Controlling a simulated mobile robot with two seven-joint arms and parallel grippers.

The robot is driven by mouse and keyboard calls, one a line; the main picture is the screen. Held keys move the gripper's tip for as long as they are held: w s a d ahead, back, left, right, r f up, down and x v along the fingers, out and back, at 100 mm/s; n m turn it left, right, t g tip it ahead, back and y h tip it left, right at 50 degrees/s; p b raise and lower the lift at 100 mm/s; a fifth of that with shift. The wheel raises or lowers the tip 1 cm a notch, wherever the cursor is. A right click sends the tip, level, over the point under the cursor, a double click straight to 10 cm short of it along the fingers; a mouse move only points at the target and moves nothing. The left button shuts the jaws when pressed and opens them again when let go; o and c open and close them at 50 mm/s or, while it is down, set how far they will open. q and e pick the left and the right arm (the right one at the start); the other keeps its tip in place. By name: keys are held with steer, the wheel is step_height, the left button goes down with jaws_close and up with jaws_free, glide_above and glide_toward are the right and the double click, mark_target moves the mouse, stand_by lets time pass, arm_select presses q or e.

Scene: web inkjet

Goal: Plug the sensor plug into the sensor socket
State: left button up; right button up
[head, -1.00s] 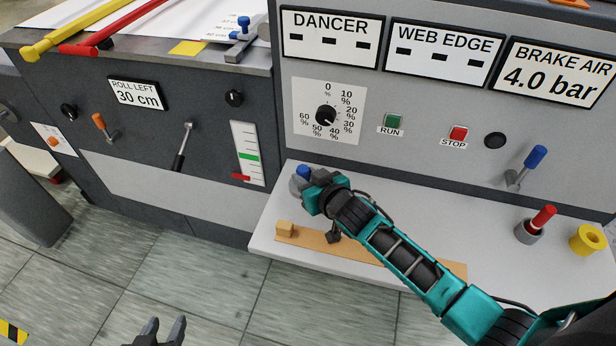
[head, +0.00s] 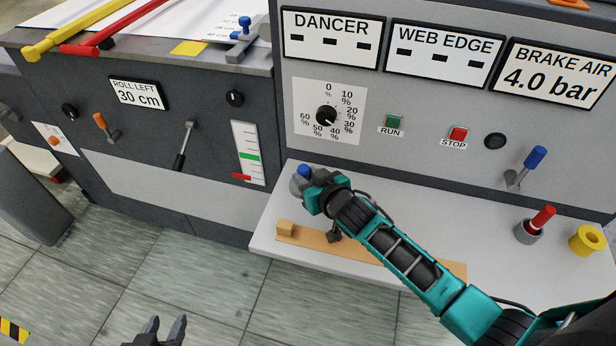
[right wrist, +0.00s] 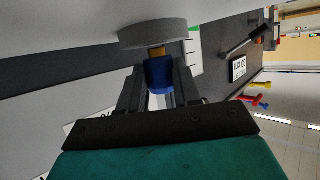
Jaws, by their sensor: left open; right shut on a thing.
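A blue plug (right wrist: 157,75) with a brass-coloured tip sits between the fingers of my right gripper (right wrist: 157,82) in the right wrist view. Its tip meets a round grey socket (right wrist: 153,33); I cannot tell how deep it goes in. In the head view the blue plug (head: 304,170) and grey socket (head: 296,184) show at the left end of the light shelf, partly hidden by my right gripper (head: 308,188). My left gripper (head: 166,323) is open and empty, low at the bottom edge over the floor.
On the shelf (head: 270,235) lies a wooden strip (head: 310,241) with a small block. To the right stand a red plug in a grey holder (head: 527,232) and a yellow ring-shaped piece (head: 588,239). The panel behind has a dial (head: 326,116), buttons and a blue lever (head: 535,157).

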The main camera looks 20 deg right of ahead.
steer(key=shift+f, duration=0.2)
stand_by(0.6)
steer(key=shift+s+r+p, duration=0.1)
steer(key=shift+r+p, duration=0.05)
steer(key=shift+p, duration=0.2)
stand_by(1.4)
stand_by(0.4)
stand_by(0.5)
steer(key=s+d+r+m+h, duration=0.1)
steer(key=s+r, duration=0.4)
steer(key=r, duration=0.4)
steer(key=s+d+r+m+h, duration=0.1)
steer(key=s+r, duration=0.5)
steer(key=r, duration=0.4)
steer(key=shift+d+h, duration=0.3)
steer(key=shift+d, duration=0.1)
steer(key=shift+r, duration=0.1)
steer(key=shift+s+d, duration=0.1)
steer(key=shift+d, duration=0.05)
